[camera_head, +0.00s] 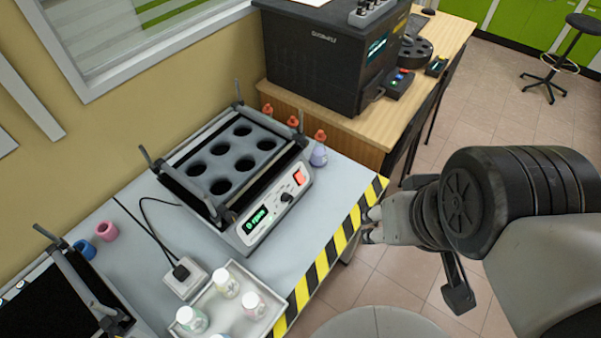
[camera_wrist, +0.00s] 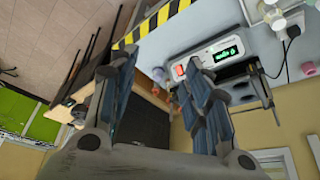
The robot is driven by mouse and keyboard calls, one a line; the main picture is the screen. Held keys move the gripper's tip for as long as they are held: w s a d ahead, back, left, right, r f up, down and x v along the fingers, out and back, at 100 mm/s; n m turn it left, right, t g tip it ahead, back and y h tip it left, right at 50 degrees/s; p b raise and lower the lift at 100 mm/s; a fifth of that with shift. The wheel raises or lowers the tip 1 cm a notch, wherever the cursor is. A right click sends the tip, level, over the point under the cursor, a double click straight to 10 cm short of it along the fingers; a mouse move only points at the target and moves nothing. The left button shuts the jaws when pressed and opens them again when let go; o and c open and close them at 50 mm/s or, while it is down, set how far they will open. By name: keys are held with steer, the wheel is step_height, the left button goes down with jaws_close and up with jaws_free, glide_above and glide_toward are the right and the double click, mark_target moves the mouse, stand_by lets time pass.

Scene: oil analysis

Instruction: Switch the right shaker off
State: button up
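The right shaker (camera_head: 170,178) stands on the grey bench, with a dark tray of round holes on top. Its white front panel (camera_head: 262,220) has a lit green display (camera_head: 256,219) appearing to read 0 rpm, a black knob (camera_head: 286,197) and a red switch (camera_head: 299,177). In the wrist view, which is upside down, the panel shows with its red switch (camera_wrist: 180,70) and lit display (camera_wrist: 226,53). My gripper (camera_head: 369,226) is beyond the bench's striped edge, right of the panel and apart from it. In the wrist view my gripper (camera_wrist: 158,64) is open and empty.
A second shaker (camera_head: 95,282) is partly in view at lower left. A tray (camera_head: 222,318) of white-capped bottles and a power socket (camera_head: 185,278) stand in front. A black machine (camera_head: 325,60) sits on the wooden table behind.

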jaws_close()
stand_by(0.3)
stand_by(1.3)
